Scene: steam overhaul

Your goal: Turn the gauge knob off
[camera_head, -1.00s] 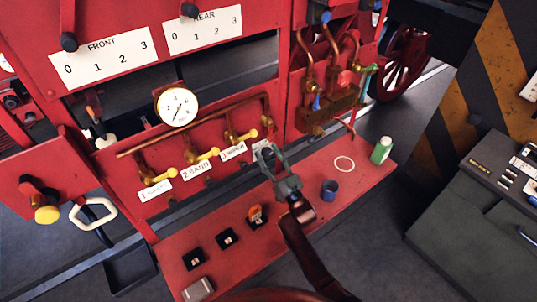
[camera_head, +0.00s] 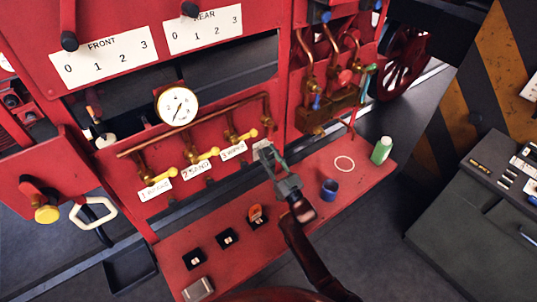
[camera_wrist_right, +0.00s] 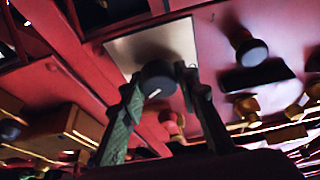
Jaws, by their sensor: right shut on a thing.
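The gauge knob (camera_wrist_right: 158,77) is a dark round knob with a short white mark on its face. In the right wrist view it sits between the two fingers of my right gripper (camera_wrist_right: 159,88), which is shut on it. A pale plate (camera_wrist_right: 155,45) is behind it. In the head view my right gripper (camera_head: 266,152) reaches the red panel just right of the row of yellow-handled valves (camera_head: 208,155), and its fingers mostly hide the knob. The round white gauge (camera_head: 177,105) is on the panel to the upper left. My left gripper is not in view.
A red shelf (camera_head: 215,265) runs below the panel. A blue cup (camera_head: 329,189), a green bottle (camera_head: 381,150) and a pale ring (camera_head: 344,163) are to the right of my right arm. Small black boxes and an orange item (camera_head: 255,212) lie to its left.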

